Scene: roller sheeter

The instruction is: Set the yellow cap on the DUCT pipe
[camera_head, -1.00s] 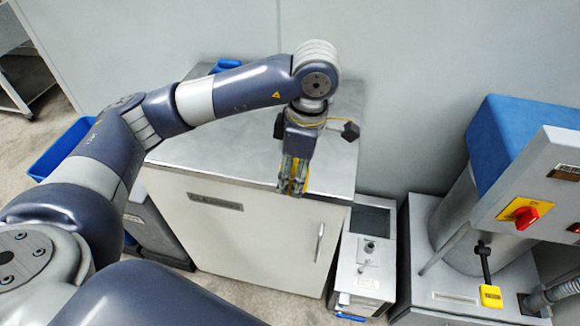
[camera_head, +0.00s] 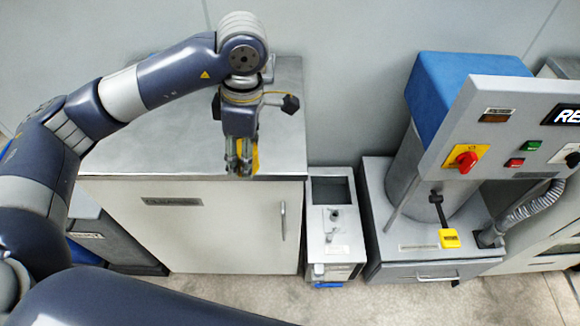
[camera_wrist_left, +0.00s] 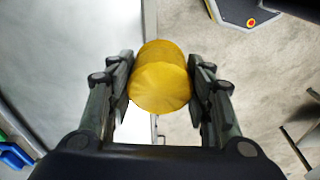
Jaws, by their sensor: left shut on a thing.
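My left gripper (camera_head: 240,168) is shut on the yellow cap (camera_head: 255,158), pointing down by the front edge of the metal-topped cabinet. In the left wrist view the cap (camera_wrist_left: 160,88) is a round yellow piece between the two dark fingers, its flat round face toward the camera. I see no readable DUCT label, so I cannot tell which pipe is the DUCT pipe. A short upright stub (camera_head: 334,214) stands on the small grey unit right of the cabinet. My right gripper is not in view.
The white cabinet (camera_head: 200,230) stands below my left arm. To the right are the small grey unit (camera_head: 345,245), a machine with a blue top (camera_head: 450,85), a control panel with a red knob (camera_head: 467,160), a yellow pedal (camera_head: 450,238) and a ribbed hose (camera_head: 530,205). Floor in front is open.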

